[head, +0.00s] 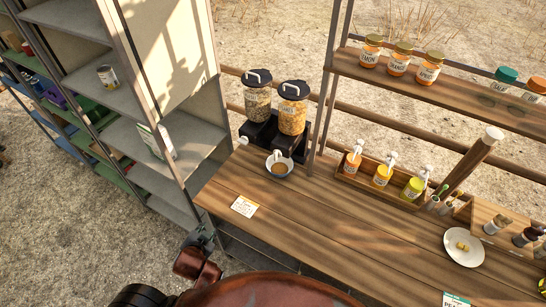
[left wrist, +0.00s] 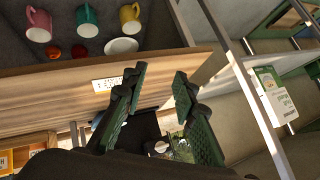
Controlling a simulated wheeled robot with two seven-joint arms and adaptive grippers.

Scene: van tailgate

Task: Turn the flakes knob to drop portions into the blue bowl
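Two clear dispensers with black lids stand on a black base at the back left of the wooden counter. The left one (head: 257,100) holds greyish-brown contents and the right one (head: 292,117) golden ones; their labels are too small to read surely. A white knob (head: 243,140) sticks out at the base's left. My left gripper (head: 204,236) is at the counter's left front edge, apart from dispensers and bowl. In the left wrist view its fingers (left wrist: 160,77) are open and empty.
A grey shelf unit (head: 190,140) stands close left of the counter. A white card (head: 244,206) lies on the counter. A wooden bottle caddy (head: 372,190) and a white plate (head: 464,247) are farther right. The counter's middle is clear. Mugs (left wrist: 87,20) show in the left wrist view.

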